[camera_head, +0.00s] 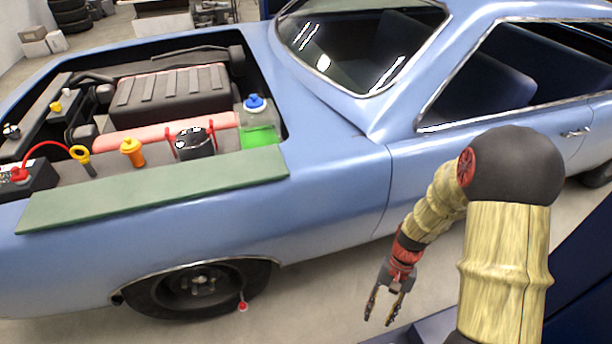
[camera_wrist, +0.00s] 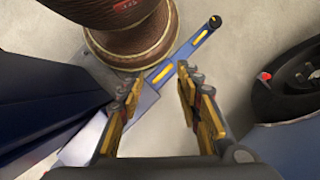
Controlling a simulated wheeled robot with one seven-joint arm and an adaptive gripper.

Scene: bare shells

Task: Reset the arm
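My arm shows at the right of the head view, in front of the blue car's side. My gripper (camera_head: 383,308) hangs at its end, pointing down beside the car, apart from the body panel. In the wrist view the gripper's two fingers (camera_wrist: 156,82) stand apart with bare floor and part of my own base between and beyond them. The gripper is open and holds nothing.
The blue car (camera_head: 330,180) fills the head view, its engine bay open. A green mat (camera_head: 160,188) lies on the fender near a dark battery (camera_head: 28,180) and a reservoir with green fluid (camera_head: 258,128). The front wheel (camera_head: 200,285) is below. Floor around the gripper is clear.

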